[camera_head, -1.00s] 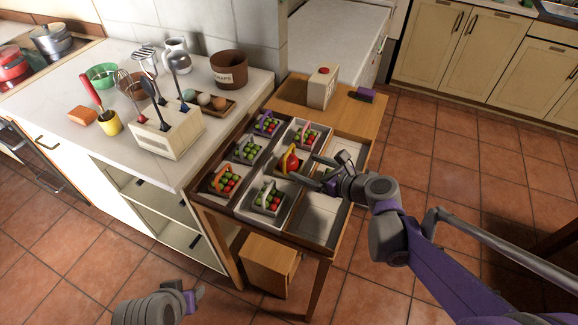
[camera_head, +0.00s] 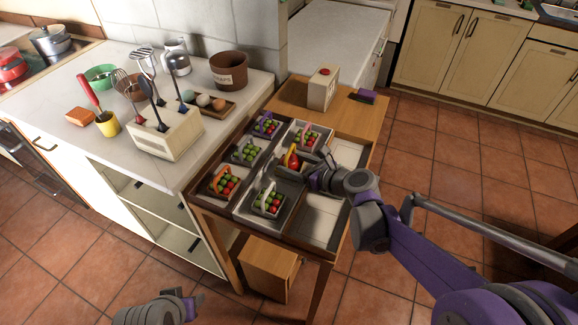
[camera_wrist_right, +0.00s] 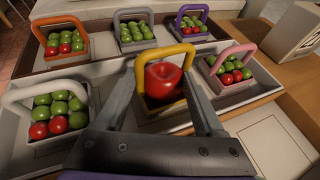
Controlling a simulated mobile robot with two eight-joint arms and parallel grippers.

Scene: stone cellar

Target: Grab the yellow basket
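The yellow basket (camera_head: 291,158) stands in the middle of the divided tray, among other baskets. In the right wrist view the yellow basket (camera_wrist_right: 152,104) has an upright yellow handle and holds one large red fruit or vegetable. My right gripper (camera_wrist_right: 162,72) is open, with one finger on each side of this basket; whether either finger touches it I cannot tell. In the head view my right gripper (camera_head: 306,170) is low over the tray and partly hides the basket's right side. My left gripper (camera_head: 192,304) is at the bottom left, away from the tray; its fingers are unclear.
Baskets with orange (camera_head: 222,184), white (camera_head: 267,204), grey (camera_head: 246,153), purple (camera_head: 265,128) and pink (camera_head: 305,138) handles stand close around. A cream box with a red top (camera_head: 323,90) stands on the wooden table behind. The tray's right compartments are empty.

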